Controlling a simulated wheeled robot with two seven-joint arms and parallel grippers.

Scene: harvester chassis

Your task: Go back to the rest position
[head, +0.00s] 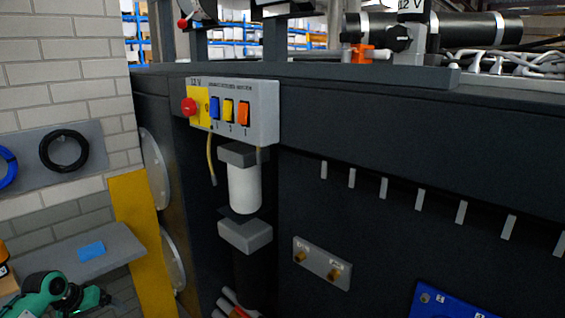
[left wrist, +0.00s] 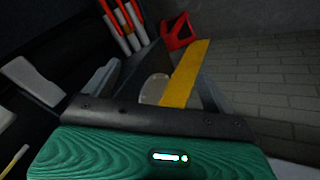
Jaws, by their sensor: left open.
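My left gripper (head: 97,297) shows at the lower left of the head view as green and black parts, in front of the grey shelf (head: 70,262). It is open; its fingertips are hard to make out. I see nothing held in it. In the left wrist view a green housing with a small lit display, part of my own arm, fills the bottom. My right gripper is in neither view.
The dark chassis (head: 400,150) fills the right. A switch panel (head: 262,112) with a red knob (head: 189,106) sits above a white cylinder (head: 244,188). A yellow upright strip (head: 140,235) stands between chassis and brick wall (head: 60,60). A red object (left wrist: 178,36) shows in the left wrist view.

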